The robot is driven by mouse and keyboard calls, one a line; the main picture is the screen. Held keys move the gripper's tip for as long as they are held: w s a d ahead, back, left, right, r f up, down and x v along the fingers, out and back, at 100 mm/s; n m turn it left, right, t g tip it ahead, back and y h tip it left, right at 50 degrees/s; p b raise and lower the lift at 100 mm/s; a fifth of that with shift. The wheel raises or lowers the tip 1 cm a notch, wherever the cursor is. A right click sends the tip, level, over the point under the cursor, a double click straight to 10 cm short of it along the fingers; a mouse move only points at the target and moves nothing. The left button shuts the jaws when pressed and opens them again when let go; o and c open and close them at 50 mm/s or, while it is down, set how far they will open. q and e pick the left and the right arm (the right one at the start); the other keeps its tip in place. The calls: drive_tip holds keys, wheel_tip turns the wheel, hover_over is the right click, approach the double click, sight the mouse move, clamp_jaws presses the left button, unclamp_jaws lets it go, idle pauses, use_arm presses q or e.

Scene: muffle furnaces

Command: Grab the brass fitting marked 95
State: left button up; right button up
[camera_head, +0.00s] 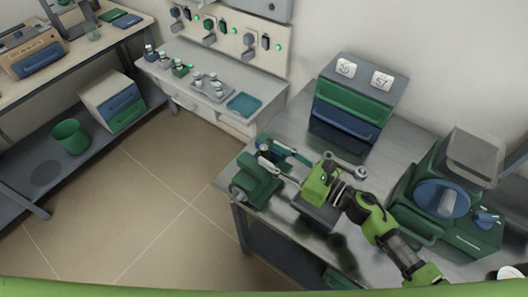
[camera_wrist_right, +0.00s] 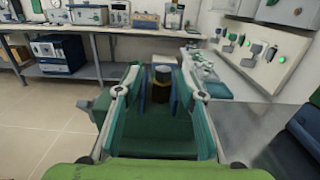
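A small dark cylinder with a brass-coloured band (camera_wrist_right: 161,84) stands upright between the fingers of my right gripper in the right wrist view. No number on it is readable. In the head view a small dark object (camera_head: 265,152) shows between the same fingertips. My right gripper (camera_head: 268,155) reaches left over the steel bench from its green wrist. Its two fingers, also in the right wrist view (camera_wrist_right: 158,78), are spread on either side of the cylinder and seem apart from it. My left gripper is not in view.
A green machine (camera_head: 257,182) sits at the bench's left edge, just beside my right gripper. A drawer cabinet (camera_head: 350,105) stands behind. Green equipment with a blue round part (camera_head: 441,198) stands at right. A bench with a blue tray (camera_head: 244,104) lies beyond.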

sight(267, 149)
drive_tip(key=p+x, duration=0.1)
drive_tip(key=x, duration=0.2)
drive_tip(key=shift+w+a+r, duration=0.15)
drive_tip(key=shift+w, duration=0.25)
drive_tip(key=shift+w+a, duration=0.2)
drive_tip(key=shift+a, duration=0.1)
drive_tip(key=shift+d, duration=0.1)
clamp_jaws()
